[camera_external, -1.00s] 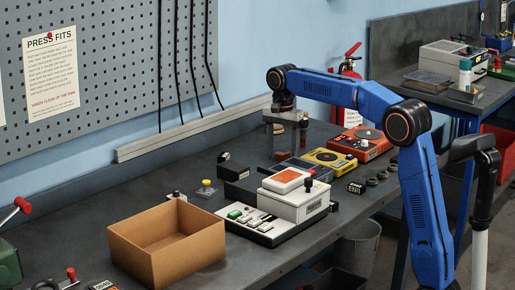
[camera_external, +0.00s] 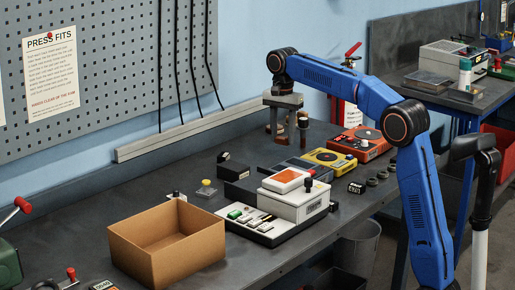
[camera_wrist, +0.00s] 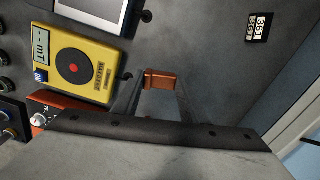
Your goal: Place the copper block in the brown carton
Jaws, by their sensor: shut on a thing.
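The copper block (camera_wrist: 160,79) shows in the wrist view between the tips of my gripper (camera_wrist: 161,84). My gripper is shut on it, one finger on each side. In the external view my gripper (camera_external: 287,140) points down above the back of the bench, behind the yellow meter; the block is hard to make out there. The brown carton (camera_external: 166,247) is an open-topped box at the front left of the bench. It stands well to the left of my gripper, and part of its floor is hidden by its front walls.
A white and grey instrument (camera_external: 295,207) with an orange-topped box stands between carton and gripper. The yellow meter (camera_external: 327,160) and an orange device (camera_external: 360,140) lie to the gripper's right. A small yellow-topped button (camera_external: 206,186) stands behind the carton. The pegboard wall bounds the back.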

